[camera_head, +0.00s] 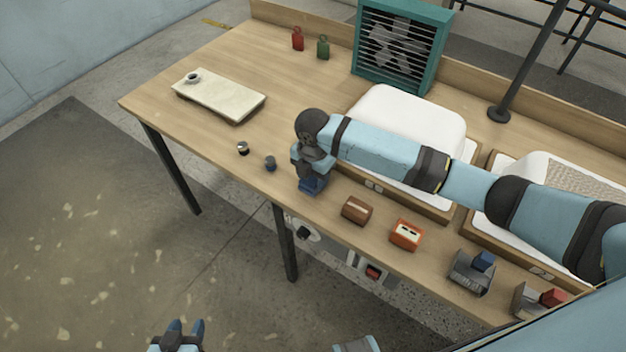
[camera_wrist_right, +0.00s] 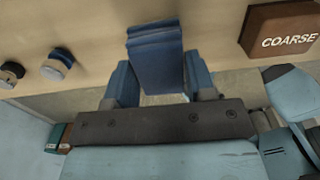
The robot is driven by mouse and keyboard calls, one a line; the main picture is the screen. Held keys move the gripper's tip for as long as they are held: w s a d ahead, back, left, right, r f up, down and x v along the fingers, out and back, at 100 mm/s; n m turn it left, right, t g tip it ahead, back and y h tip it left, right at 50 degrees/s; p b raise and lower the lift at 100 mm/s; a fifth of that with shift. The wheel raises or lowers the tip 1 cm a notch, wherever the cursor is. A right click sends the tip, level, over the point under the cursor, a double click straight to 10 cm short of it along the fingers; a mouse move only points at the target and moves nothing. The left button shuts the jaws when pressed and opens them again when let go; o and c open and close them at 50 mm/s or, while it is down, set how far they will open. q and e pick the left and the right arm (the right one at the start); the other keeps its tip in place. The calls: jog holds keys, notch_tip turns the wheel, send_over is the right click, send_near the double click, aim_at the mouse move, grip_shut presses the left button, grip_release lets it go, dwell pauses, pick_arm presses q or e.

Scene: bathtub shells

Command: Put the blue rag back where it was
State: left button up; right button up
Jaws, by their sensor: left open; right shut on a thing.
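My right gripper (camera_head: 312,176) is at the front edge of the table, with its fingers pointing down. It is shut on the blue rag (camera_wrist_right: 155,48), which shows as a folded dark blue piece between the blue fingers in the right wrist view. In the head view the blue rag (camera_head: 311,187) is mostly hidden by the gripper. I cannot tell whether it touches the table (camera_head: 215,62). My left gripper (camera_head: 183,336) is open and empty, low in the head view, over the floor in front of the table.
Two small jars (camera_head: 243,149) (camera_head: 270,163) stand left of my right gripper. A brown block marked COARSE (camera_wrist_right: 281,32), an orange box (camera_head: 406,235) and grey holders (camera_head: 472,272) line the front edge to its right. White shells (camera_head: 410,115) lie behind. A slab (camera_head: 220,95) is at left.

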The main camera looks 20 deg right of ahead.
jog(key=shift+f, duration=1.2)
jog(key=shift+f, duration=0.1)
jog(key=o, duration=1)
jog(key=shift+c, duration=0.2)
notch_tip(320, 180, up, 12)
